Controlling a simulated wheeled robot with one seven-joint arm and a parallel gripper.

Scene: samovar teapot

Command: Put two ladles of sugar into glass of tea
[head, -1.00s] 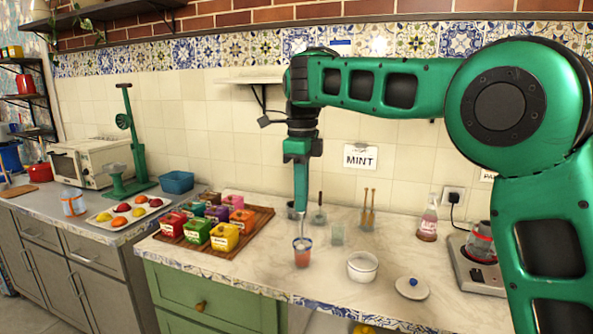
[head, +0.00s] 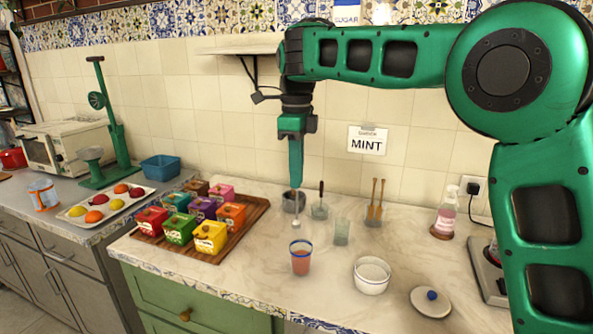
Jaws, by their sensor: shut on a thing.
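My gripper (head: 297,180) points down and is shut on a small ladle (head: 296,215). The thin handle hangs from the jaws with its small pale bowl at the lower end. A glass of reddish tea (head: 300,258) with a blue rim stands on the counter. In the picture, the ladle's bowl is just above the rim, but I cannot tell whether it is over or behind the glass. A round white bowl (head: 371,283) stands open to the right of the glass; its contents are not clear. Its likely lid (head: 431,301), white with a blue knob, lies farther right.
A wooden tray (head: 255,212) with several colourful boxes lies left of the glass. An empty-looking clear glass (head: 342,231), a dark cup (head: 293,201) and utensils (head: 375,203) stand behind. A soap bottle (head: 446,212) is at right.

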